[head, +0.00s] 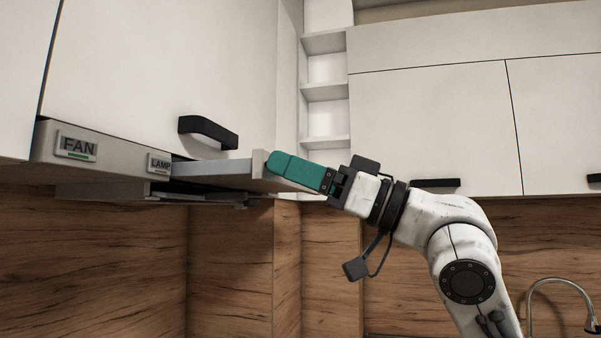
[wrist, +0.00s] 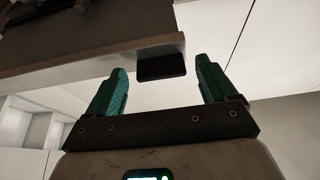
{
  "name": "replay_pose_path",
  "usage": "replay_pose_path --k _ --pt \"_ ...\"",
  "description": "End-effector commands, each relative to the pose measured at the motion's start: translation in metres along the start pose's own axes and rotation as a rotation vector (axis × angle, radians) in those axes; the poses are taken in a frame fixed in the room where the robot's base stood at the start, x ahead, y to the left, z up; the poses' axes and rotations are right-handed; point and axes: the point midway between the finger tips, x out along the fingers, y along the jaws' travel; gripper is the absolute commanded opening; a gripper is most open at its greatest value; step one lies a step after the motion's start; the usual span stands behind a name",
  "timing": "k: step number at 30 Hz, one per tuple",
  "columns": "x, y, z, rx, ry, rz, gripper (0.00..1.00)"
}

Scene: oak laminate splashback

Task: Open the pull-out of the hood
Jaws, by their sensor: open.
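The hood (head: 110,150) is under the white upper cabinets, with FAN and LAMP buttons on its face. Its pull-out (head: 212,171) stands out from the hood, with a grey side and an upright front panel (head: 257,165). My gripper (head: 272,163), with teal fingers, is at the right edge of that front panel. In the wrist view the fingers of my gripper (wrist: 162,66) are spread apart. One finger overlaps the edge of the pale pull-out panel (wrist: 60,77). Whether it touches cannot be told. A black block (wrist: 162,64) shows between the fingertips; it looks like a handle.
A black bar handle (head: 208,131) sits on the cabinet door just above the pull-out. Open corner shelves (head: 325,92) and more white cabinets (head: 435,125) are behind my arm. Wood splashback (head: 90,255) lies below. A faucet (head: 560,282) is at lower right.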

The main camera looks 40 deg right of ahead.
Motion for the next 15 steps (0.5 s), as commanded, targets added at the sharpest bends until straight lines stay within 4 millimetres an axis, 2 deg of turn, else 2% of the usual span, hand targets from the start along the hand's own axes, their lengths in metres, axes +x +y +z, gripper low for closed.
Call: replay_pose_path --k 4,7,15 --pt "-0.003 0.0 0.001 0.0 0.0 0.0 0.85" --pt "-0.013 0.001 0.001 0.0 0.001 0.002 0.85" --pt "-0.064 0.001 0.003 -0.002 0.002 0.004 0.85"
